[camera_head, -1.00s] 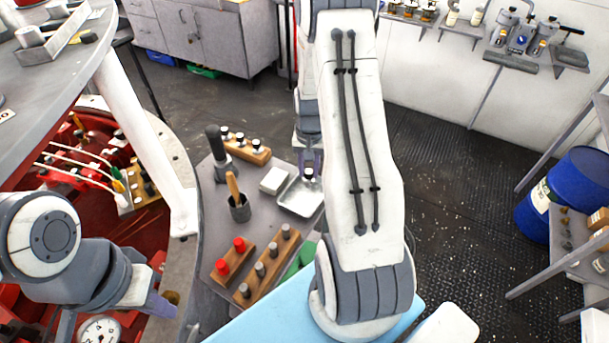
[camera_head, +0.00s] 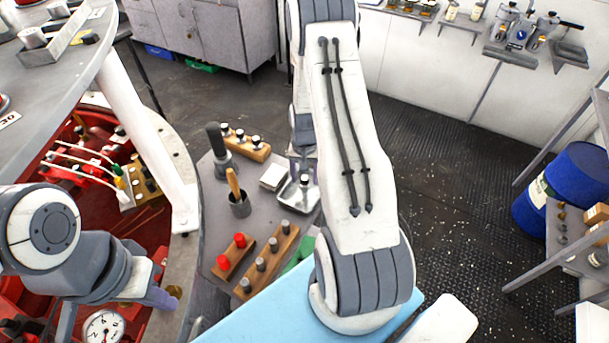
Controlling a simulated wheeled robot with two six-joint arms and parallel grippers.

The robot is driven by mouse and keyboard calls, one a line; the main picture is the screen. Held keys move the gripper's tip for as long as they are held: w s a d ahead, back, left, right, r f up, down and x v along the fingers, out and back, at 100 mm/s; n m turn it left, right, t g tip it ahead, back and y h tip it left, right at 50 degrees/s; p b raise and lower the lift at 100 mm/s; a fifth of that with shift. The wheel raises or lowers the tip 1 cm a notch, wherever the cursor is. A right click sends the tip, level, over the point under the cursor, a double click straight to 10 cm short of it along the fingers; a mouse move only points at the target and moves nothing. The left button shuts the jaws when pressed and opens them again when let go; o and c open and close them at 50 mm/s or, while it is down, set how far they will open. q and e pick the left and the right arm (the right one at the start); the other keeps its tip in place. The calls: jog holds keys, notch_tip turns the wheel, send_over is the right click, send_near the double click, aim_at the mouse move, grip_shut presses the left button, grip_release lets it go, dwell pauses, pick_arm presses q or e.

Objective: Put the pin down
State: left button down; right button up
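A small pin (camera_head: 304,179) with a dark top shows at the shallow metal tray (camera_head: 298,203) on the grey side table. Whether the fingers touch the pin is too small to tell, and the pin's lower end is not clear. My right arm hides part of the area to the right. My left gripper (camera_head: 118,316) is at the lower left above the red round well, with its fingers wide apart and nothing between them.
The side table also bears a wooden block with dark-topped pins (camera_head: 246,148), a dark-handled tool (camera_head: 217,142), a cup (camera_head: 240,205) with a wooden handle, a white block (camera_head: 273,177), a red-capped rack (camera_head: 230,264) and a grey-pin rack (camera_head: 267,267).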

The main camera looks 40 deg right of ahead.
aim_at(304, 178)
jog(key=shift+r, duration=0.5)
notch_tip(304, 178, up, 11)
jog(key=b, duration=0.3)
jog(key=s+a+r+n, duration=0.2)
jog(key=a+r+n, duration=0.2)
jog(key=a, duration=0.6)
jog(key=s+a+r+n, duration=0.2)
jog(key=a+r+n, duration=0.1)
jog(key=a, duration=0.8)
jog(key=s+a+r+n, duration=0.1)
jog(key=s+a+n, duration=0.3)
jog(key=s, duration=0.4)
jog(key=s+a+r+n+y, duration=0.1)
jog(key=s+a+r+n, duration=0.1)
jog(key=s+a+n, duration=0.3)
jog(key=s+a, duration=0.2)
jog(key=s, duration=0.2)
jog(key=shift+s+r, duration=0.15)
jog(key=shift+a, duration=0.1)
